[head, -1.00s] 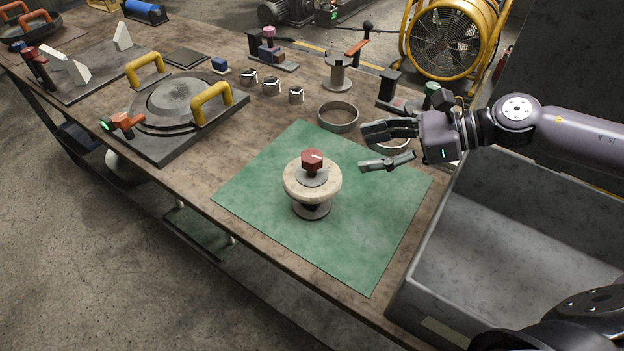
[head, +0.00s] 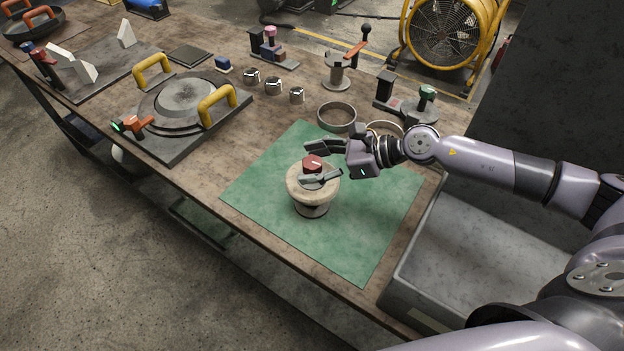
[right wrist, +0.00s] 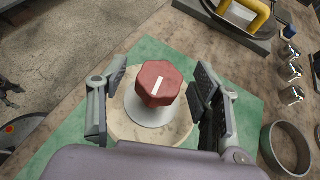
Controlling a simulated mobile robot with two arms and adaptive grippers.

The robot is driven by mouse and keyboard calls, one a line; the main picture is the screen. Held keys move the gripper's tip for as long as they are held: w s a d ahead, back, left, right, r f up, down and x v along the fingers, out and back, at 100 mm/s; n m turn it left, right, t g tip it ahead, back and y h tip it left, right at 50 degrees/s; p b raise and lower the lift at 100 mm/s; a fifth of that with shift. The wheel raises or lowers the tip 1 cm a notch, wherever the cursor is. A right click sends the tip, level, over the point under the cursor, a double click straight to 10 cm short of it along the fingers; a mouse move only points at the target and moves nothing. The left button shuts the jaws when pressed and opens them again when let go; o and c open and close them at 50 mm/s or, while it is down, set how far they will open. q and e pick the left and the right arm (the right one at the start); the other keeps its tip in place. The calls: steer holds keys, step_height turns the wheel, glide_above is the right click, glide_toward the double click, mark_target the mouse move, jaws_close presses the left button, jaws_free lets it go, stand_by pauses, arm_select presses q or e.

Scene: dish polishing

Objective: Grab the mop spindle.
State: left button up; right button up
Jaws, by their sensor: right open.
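The mop spindle (head: 311,188) stands upright on the green mat (head: 372,222). It has a pale round pad and a red faceted knob (head: 312,163) with a white mark on top. My right gripper (head: 323,162) is open, with its fingers on either side of the knob. In the right wrist view the red knob (right wrist: 159,84) sits between the two open fingers (right wrist: 158,98), with a gap on each side. A pale metal collar below the knob and the pale pad (right wrist: 125,127) also show there. My left gripper is not in view.
A round plate fixture with yellow handles (head: 217,105) stands to the left. A grey bin (head: 470,245) stands at the right table edge. The mat around the spindle is clear.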

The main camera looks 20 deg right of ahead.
steer(key=shift+w+a+f, duration=0.15)
steer(key=shift+a, duration=0.1)
steer(key=shift+c, duration=0.4)
steer(key=shift+d, duration=0.1)
steer(key=shift+c, duration=0.6)
jaws_close()
